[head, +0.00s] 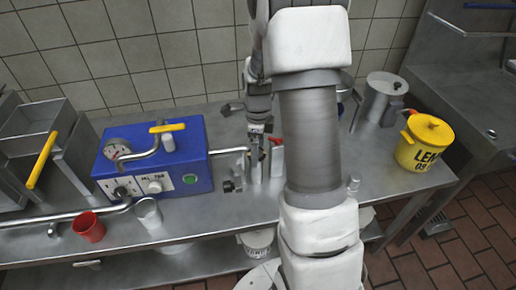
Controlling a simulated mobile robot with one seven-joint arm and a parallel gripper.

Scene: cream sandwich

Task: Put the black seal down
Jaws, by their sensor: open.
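My gripper (257,139) points down over the middle of the steel table, to the right of the blue machine (180,170). Its fingers are small and partly crowded by metal parts behind and below, and I see nothing clearly held between them. A small dark piece (228,186) lies on the table just left of and below the gripper, beside the machine's outlet pipe (232,151). It may be the black seal, but it is too small to tell. My arm hides part of the table to the right of the gripper.
A red-topped metal piece (276,152) stands close right of the gripper. A red cup (89,227) and metal cup (148,213) stand front left. A lidded metal pot (378,100) and yellow pot (423,143) stand right. Bare table (245,208) shows in front of the gripper.

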